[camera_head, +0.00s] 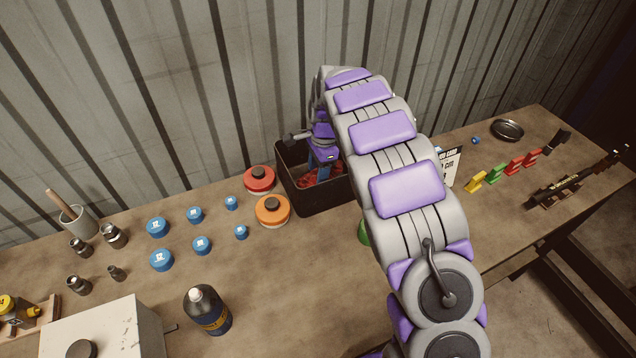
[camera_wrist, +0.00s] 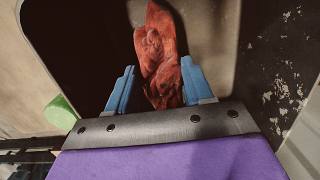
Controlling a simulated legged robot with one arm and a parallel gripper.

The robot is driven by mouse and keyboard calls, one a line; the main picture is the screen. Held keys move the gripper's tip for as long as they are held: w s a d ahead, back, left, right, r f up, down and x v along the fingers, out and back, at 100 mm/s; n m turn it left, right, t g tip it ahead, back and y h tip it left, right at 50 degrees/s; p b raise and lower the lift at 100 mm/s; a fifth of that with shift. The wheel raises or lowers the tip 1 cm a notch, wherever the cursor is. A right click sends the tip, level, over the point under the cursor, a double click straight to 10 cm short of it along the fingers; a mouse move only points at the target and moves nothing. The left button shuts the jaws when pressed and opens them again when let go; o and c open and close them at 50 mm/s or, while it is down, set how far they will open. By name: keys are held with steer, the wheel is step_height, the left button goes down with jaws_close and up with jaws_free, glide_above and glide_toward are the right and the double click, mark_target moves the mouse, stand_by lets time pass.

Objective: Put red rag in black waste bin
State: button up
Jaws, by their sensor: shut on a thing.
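The black waste bin (camera_head: 318,203) stands on the workbench near its back edge, in the middle of the head view. Its dark inside (camera_wrist: 75,50) fills the left of the wrist view. My gripper (camera_head: 322,172) reaches down into the bin opening. The crumpled red rag (camera_wrist: 160,50) is between the blue fingers of my gripper (camera_wrist: 157,80), which are shut on it. In the head view the rag (camera_head: 308,179) shows low inside the bin. Whether it touches the bin floor I cannot tell. My arm hides the bin's right side.
Red (camera_head: 259,178) and orange (camera_head: 272,210) round containers stand close left of the bin. Several blue caps (camera_head: 158,227) lie farther left. A green object (camera_head: 364,231) is partly hidden by my arm. A dark bottle (camera_head: 207,310) stands in front. The corrugated wall is close behind.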

steer(key=f, duration=0.1)
steer(key=d+f, duration=0.1)
steer(key=f, duration=0.1)
steer(key=d+f+b, duration=0.1)
steer(key=shift+f, duration=0.35)
steer(key=shift+c, duration=0.4)
steer(key=shift+a, duration=0.15)
steer(key=o, duration=0.9)
steer(key=shift+s+a, duration=0.1)
steer(key=shift+a, duration=0.1)
steer(key=o, duration=0.5)
steer(key=shift+a, duration=0.4)
steer(key=shift+d, duration=0.5)
steer(key=r+p, duration=0.1)
steer(key=r, duration=0.3)
steer(key=d+r+p, duration=0.1)
steer(key=r, duration=0.3)
steer(key=r+p, duration=0.1)
steer(key=r, duration=0.3)
steer(key=shift+w+d, duration=0.15)
steer(key=shift+w, duration=0.1)
